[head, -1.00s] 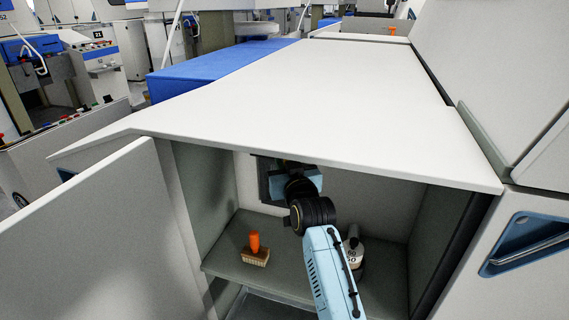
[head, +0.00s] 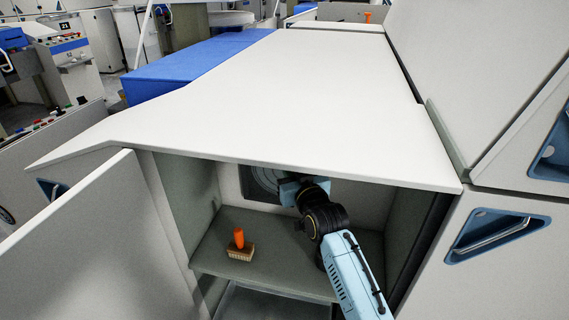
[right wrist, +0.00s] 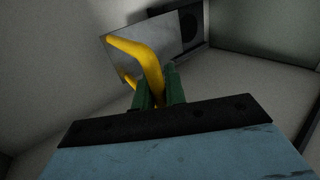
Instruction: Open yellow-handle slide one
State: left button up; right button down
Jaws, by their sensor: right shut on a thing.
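The yellow handle (right wrist: 151,62) is a bent bar standing off a grey metal slide plate (right wrist: 172,45) in the right wrist view. My right gripper (right wrist: 158,84) is shut on it, with the green fingers on either side of the bar. There the fingers and handle are hidden by my wrist. My left gripper is not in view.
A brush with an orange handle (head: 239,238) stands on the cabinet shelf (head: 222,262), left of my forearm. The open door (head: 90,240) is at the left. The white cover (head: 270,100) overhangs the opening from above.

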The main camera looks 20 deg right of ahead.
jog(key=c, duration=1.5)
grip_release()
jog(key=shift+o, duration=0.2)
jog(key=shift+s, duration=0.1)
